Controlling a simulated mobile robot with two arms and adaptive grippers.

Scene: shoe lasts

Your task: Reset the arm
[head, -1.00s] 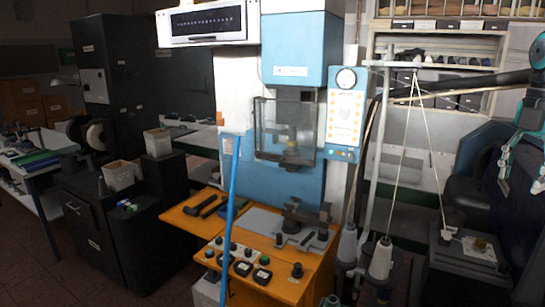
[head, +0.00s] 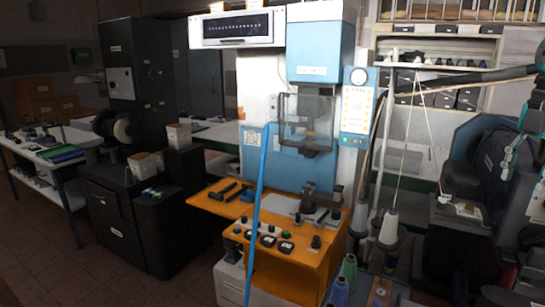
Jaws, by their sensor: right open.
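My right gripper (head: 508,160) shows at the right edge of the head view, partly cut off by the frame. Its teal fingers are open and hang down. I see nothing held between them. It is in front of a dark blue and black padded shape, to the right of the thread stand. My left gripper is not in view.
A blue and white machine with an orange control table (head: 290,258) stands in the middle. A slanted blue pole (head: 257,215) is in front of it. Thread cones (head: 389,228) stand right of it. Dark cabinets (head: 150,225) are at left. Floor shows at lower left.

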